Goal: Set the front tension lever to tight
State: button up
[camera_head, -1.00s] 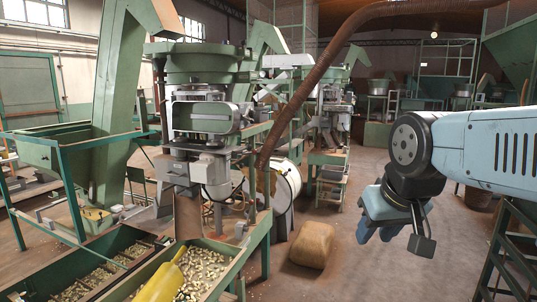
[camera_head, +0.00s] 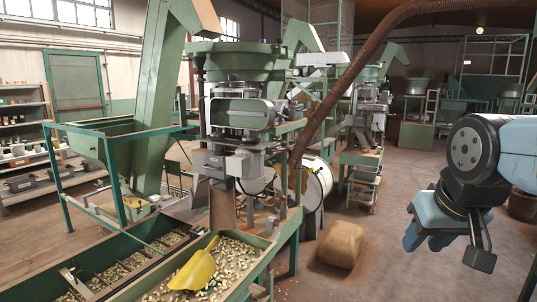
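The front nut machine (camera_head: 240,110) stands left of centre, with a green round hopper on top and a grey-green housing below. I cannot pick out its tension lever or read a setting at this size. My gripper (camera_head: 425,243), blue and pointing down, hangs in the air at the right, well apart from the machine. It holds nothing that I can see, and the gap between its fingers is not clear.
A green trough (camera_head: 250,250) of nuts with a yellow scoop (camera_head: 196,268) is in front of the machine. A brown hose (camera_head: 335,100) slants down beside it. A sack (camera_head: 341,244) lies on the floor. Shelves (camera_head: 22,135) stand at the far left. Floor right of the sack is clear.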

aim_at(288, 149)
jog(key=k, duration=0.65)
jog(key=u, duration=0.35)
jog(key=i, duration=1.5)
